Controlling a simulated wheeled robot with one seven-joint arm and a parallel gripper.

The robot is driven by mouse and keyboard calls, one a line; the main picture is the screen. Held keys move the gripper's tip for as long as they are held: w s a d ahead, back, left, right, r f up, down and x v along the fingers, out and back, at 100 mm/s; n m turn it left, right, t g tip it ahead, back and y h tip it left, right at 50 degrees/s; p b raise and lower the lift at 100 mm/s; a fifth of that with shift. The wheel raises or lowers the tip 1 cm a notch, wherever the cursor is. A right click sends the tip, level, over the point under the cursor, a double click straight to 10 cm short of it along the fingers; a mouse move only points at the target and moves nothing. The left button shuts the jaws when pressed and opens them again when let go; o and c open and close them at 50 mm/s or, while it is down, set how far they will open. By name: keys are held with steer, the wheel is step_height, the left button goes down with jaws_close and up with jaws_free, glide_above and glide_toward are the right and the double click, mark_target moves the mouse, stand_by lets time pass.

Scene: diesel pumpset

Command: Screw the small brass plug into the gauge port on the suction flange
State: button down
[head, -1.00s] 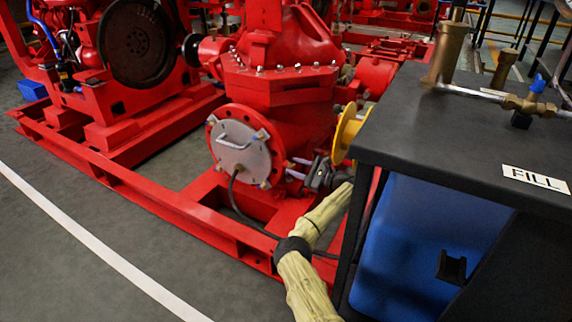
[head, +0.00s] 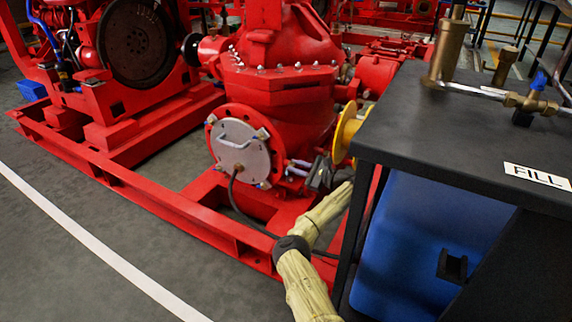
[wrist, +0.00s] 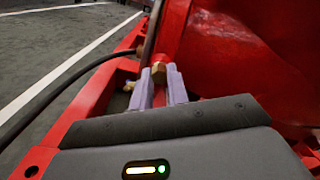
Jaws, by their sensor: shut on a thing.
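The small brass plug (wrist: 159,73) shows in the wrist view between the tips of my gripper's two pale lilac fingers (wrist: 160,88), which are shut on it. Beyond the plug is red metal; whether the plug touches the port cannot be told. In the head view my gripper (head: 296,168) reaches left, low beside the suction flange (head: 216,128), a red ring with a grey, handled cover plate (head: 241,150). The plug and the gauge port are not distinct in the head view.
A black bench (head: 455,130) with a FILL label and brass fittings stands close on the right, above a blue tank (head: 425,245). A yellow ring (head: 347,132) is just behind my gripper. A dark hose (head: 234,195) hangs from the cover. Red base rails (head: 200,235) run below.

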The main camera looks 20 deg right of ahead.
steer(key=shift+a, duration=0.1)
stand_by(0.7)
steer(key=m, duration=0.4)
steer(key=shift+m, duration=0.3)
steer(key=m, duration=0.8)
steer(key=shift+m, duration=0.4)
steer(key=m, duration=1)
steer(key=shift+m, duration=0.3)
steer(key=shift+a+p, duration=0.1)
steer(key=shift+p, duration=0.3)
steer(key=shift+w, duration=0.1)
